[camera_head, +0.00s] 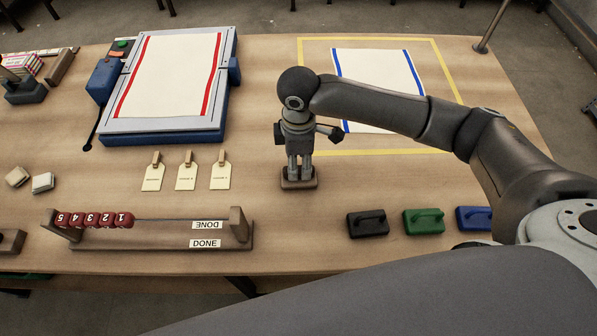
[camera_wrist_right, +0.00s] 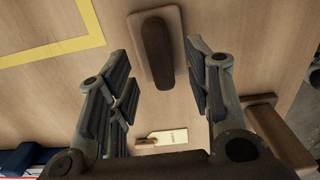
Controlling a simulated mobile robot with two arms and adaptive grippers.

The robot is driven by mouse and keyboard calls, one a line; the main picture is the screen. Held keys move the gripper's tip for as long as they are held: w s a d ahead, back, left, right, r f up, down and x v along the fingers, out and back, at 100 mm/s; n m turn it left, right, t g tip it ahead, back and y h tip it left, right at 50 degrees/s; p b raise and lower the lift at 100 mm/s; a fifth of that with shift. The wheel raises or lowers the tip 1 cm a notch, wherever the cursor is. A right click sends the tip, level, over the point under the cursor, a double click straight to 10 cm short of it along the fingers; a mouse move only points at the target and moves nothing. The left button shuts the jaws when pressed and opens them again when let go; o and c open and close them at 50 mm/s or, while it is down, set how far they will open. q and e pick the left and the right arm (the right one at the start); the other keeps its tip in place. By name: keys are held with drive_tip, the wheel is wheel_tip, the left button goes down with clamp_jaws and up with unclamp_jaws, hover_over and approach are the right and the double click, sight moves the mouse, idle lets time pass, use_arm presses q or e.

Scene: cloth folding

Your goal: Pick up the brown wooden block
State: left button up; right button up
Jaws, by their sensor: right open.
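The brown wooden block (camera_head: 299,184) is on the table, below my right gripper (camera_head: 299,165) in the head view, which hides much of it. The right wrist view shows the block (camera_wrist_right: 157,55) with a flat base and a darker raised grip. My right gripper (camera_wrist_right: 160,75) is open, and its fingers show on either side of the raised grip. The gripper is empty, and I cannot tell whether a finger touches the block. My left gripper is not in view.
Blue-striped cloth (camera_head: 382,80) lies inside yellow tape behind my right arm. Red-striped cloth (camera_head: 172,72) lies on a blue-framed board (camera_head: 160,134). Tags (camera_head: 186,174) and a DONE rack (camera_head: 160,238) are to the left. Black (camera_head: 367,223), green (camera_head: 423,221) and blue (camera_head: 473,218) handled blocks are front right.

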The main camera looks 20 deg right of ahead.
sight(299, 168)
wheel_tip(299, 168, down, 3)
drive_tip(key=shift+f, duration=0.2)
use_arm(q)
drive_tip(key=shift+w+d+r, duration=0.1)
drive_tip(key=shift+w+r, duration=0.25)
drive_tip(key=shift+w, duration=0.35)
use_arm(e)
clamp_jaws()
